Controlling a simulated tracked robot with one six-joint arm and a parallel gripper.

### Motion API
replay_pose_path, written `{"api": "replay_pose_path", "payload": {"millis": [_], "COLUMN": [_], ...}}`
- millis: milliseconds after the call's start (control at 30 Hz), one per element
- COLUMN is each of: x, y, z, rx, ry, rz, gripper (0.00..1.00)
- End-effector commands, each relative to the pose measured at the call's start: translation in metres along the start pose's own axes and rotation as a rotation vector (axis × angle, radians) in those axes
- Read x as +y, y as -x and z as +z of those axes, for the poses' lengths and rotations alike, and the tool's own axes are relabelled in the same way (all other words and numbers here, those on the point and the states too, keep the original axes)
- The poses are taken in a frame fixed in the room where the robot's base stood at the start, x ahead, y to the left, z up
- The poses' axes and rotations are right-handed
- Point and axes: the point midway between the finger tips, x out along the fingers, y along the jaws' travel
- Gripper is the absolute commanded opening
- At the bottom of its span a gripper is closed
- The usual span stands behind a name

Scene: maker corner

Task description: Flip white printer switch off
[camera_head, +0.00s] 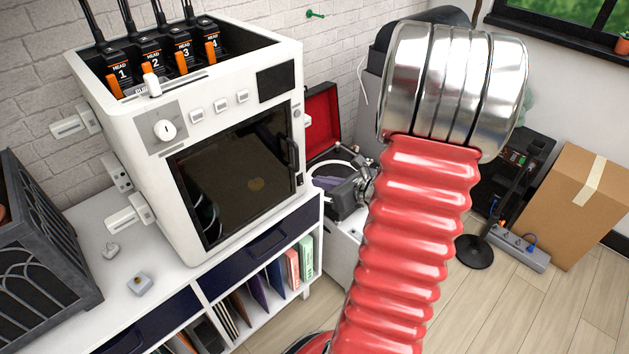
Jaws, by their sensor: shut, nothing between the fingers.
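The white printer (135,170) stands on the white shelf unit at left, with a dark front window. Its upper front has a round white knob (165,130) and several small white switches, one of them the middle switch (221,106). A white lever (152,85) stands at the top front rim beside a partly hidden label. I cannot tell which of these is the power switch or its state.
Orange-marked heads (183,50) with cables rise from the printer's open top. White parts jut from its left side. A record player with red lid (323,118) is behind right.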

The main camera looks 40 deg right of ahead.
Motion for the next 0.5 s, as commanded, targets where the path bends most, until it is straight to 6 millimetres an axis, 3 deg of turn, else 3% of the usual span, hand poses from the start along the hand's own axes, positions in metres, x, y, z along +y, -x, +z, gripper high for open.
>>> {"api": "replay_pose_path", "payload": {"millis": [500], "x": [0.003], "y": [0.067], "z": [0.016], "rx": [0.0], "ry": [0.005], "rz": [0.004], "gripper": [0.0]}}
